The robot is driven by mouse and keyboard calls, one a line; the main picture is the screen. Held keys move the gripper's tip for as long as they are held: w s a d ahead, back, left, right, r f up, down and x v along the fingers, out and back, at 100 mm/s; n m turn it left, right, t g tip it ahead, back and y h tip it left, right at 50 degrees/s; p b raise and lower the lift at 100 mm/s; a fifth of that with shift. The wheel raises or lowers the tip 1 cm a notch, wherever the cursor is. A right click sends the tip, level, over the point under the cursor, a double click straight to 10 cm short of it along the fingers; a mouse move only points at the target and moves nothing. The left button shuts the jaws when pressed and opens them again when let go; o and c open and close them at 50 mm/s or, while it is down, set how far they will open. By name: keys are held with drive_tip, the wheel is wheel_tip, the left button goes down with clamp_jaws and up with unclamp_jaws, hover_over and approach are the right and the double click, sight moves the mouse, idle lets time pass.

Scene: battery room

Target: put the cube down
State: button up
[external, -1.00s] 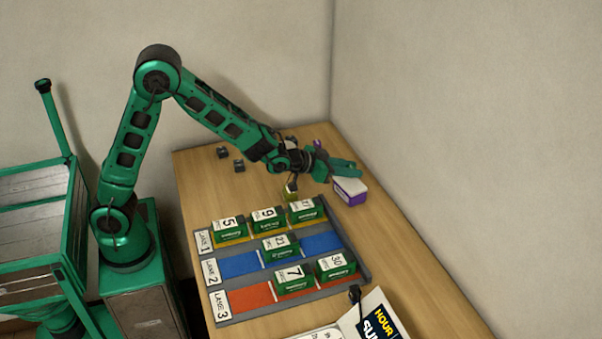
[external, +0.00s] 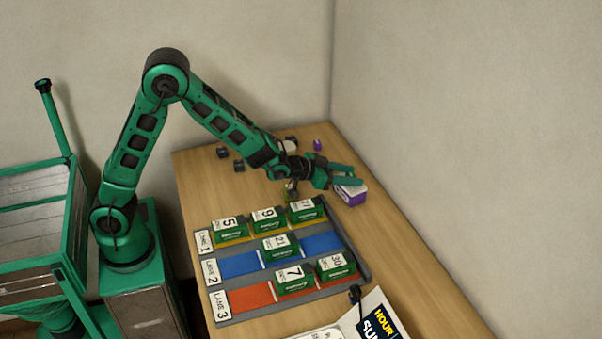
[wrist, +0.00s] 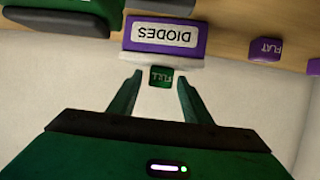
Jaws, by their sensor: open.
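A small green cube marked FULL (wrist: 160,77) shows in the wrist view between my gripper's two fingers, with a gap on each side. It seems to rest on the pale top of the white and purple DIODES box (wrist: 165,34), though the contact is hard to make out. My gripper (wrist: 160,80) is open around the cube. In the external view my gripper (external: 347,176) is over the DIODES box (external: 352,195) at the table's right side; I cannot make out the cube there. A purple cube marked FLAT (wrist: 265,49) stands apart on the table.
A lane tray (external: 222,258) with several numbered green packs lies in front of the gripper. The purple cube (external: 318,144) and small dark items (external: 238,166) are farther back. A wall (external: 450,120) rises along the right edge. A printed card (external: 380,315) is at the front.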

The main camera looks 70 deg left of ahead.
drive_tip(key=v, duration=1.2)
drive_tip(key=s+d+f+m+g+h, duration=0.1)
drive_tip(key=s+d+g, duration=0.3)
drive_tip(key=s, duration=0.7)
drive_tip(key=s+d+f+m+g+h, duration=0.1)
drive_tip(key=s+d+m+g, duration=0.2)
drive_tip(key=s, duration=0.8)
drive_tip(key=s+a+m+g+y, duration=0.1)
drive_tip(key=s+g, duration=0.5)
drive_tip(key=s, duration=1.6)
drive_tip(key=shift+a+m+g+y, duration=0.3)
drive_tip(key=shift+m+y, duration=0.3)
drive_tip(key=shift+m, duration=0.1)
drive_tip(key=shift+w+f, duration=0.2)
drive_tip(key=shift+w, duration=0.4)
idle(1.1)
